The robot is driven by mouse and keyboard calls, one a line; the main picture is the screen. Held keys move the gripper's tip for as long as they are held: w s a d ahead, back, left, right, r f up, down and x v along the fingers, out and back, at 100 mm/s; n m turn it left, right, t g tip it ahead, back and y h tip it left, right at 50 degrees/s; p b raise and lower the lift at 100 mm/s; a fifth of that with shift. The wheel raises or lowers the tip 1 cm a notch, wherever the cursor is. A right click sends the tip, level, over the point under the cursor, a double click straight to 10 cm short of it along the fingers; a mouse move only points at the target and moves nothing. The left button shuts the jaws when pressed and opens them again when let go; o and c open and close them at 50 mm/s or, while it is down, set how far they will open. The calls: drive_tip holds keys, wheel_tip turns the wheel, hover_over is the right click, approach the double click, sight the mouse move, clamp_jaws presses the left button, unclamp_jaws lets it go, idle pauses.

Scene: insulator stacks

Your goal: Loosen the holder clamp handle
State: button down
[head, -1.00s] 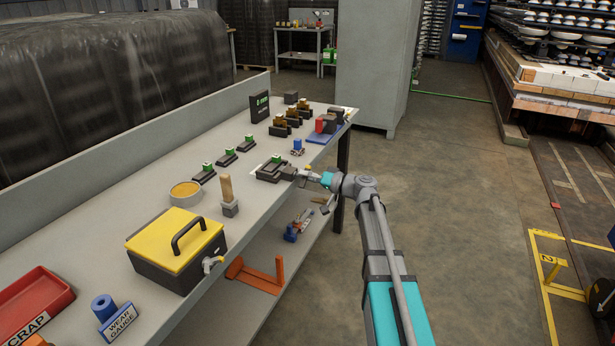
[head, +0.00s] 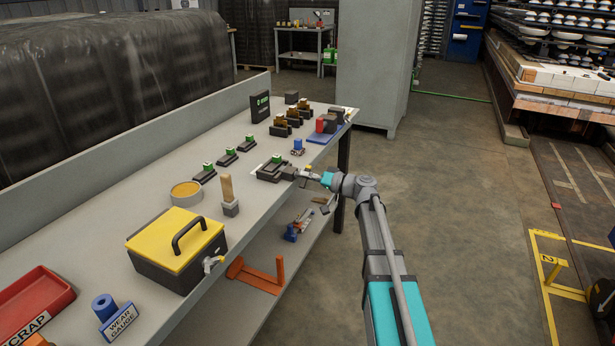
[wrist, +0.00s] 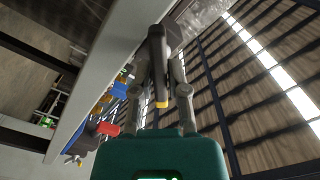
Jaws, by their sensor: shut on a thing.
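The holder (head: 272,170), a dark block with a green part on top, sits on a white patch near the front edge of the bench. My gripper (head: 303,174) reaches it from the right, at the bench edge. In the wrist view the clamp handle (wrist: 157,55) is a dark bar with a yellow end. It lies between the two grey fingers of my gripper (wrist: 159,75), which is shut on it. The yellow end points toward my palm. The handle's far end and the clamp's inner parts are hidden.
Several small dark holders with green tops (head: 227,157) stand farther back on the bench. A wooden-handled tool (head: 228,190), a round tan dish (head: 186,193) and a yellow-lidded box (head: 176,240) stand to the left. A blue block (head: 298,146) is just behind. Open floor lies right.

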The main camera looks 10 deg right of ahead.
drive_tip(key=shift+n, duration=0.3)
drive_tip(key=n, duration=0.4)
drive_tip(key=shift+r, duration=0.1)
drive_tip(key=n, duration=0.5)
drive_tip(key=shift+s+a+n, duration=0.15)
drive_tip(key=shift+n, duration=0.25)
drive_tip(key=c, duration=0.7)
unclamp_jaws()
drive_tip(key=shift+s, duration=0.1)
drive_tip(key=shift+v, duration=6)
